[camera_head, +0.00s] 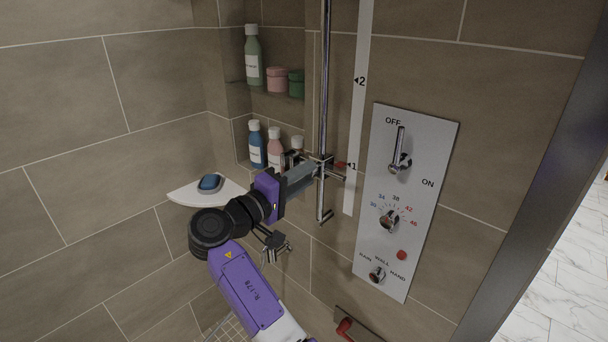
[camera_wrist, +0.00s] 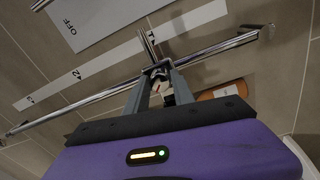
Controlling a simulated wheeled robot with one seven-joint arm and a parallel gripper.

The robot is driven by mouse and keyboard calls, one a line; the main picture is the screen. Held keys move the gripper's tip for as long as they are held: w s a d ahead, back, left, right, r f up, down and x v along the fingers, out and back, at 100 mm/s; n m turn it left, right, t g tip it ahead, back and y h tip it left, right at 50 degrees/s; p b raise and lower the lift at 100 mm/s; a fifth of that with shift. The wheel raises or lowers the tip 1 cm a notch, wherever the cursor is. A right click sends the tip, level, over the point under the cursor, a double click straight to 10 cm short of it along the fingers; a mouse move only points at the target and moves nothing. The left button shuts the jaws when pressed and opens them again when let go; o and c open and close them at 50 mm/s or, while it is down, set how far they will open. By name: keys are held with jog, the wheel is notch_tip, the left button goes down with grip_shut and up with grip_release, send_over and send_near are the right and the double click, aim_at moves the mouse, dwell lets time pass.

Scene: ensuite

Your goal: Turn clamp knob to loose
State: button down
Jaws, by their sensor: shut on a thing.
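The chrome clamp (camera_head: 326,163) sits on the vertical slide rail (camera_head: 325,92), level with mark 1 on the white scale strip (camera_head: 359,112). A small red pointer (camera_head: 341,165) points at that mark. My gripper (camera_head: 316,170) comes from the left and its fingers reach the clamp. In the wrist view my gripper (camera_wrist: 158,80) is shut on the clamp knob, which is mostly hidden between the fingers. The clamp (camera_wrist: 155,70) and rail (camera_wrist: 100,95) show just beyond the fingertips. The knob's loose or tight setting cannot be read.
A control panel (camera_head: 408,240) with a lever and dials is right of the rail. Bottles (camera_head: 257,146) stand in the niche behind my gripper. A white corner shelf (camera_head: 185,196) holds a blue item (camera_head: 210,183). A red-handled fitting (camera_head: 344,327) is low down.

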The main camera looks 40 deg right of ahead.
jog(key=shift+w, duration=0.1)
jog(key=c, duration=1.1)
grip_release()
jog(key=shift+a, duration=0.15)
jog(key=a+b, duration=0.2)
jog(key=a, duration=0.5)
jog(key=shift+a+f, duration=0.15)
jog(key=shift+a, duration=0.15)
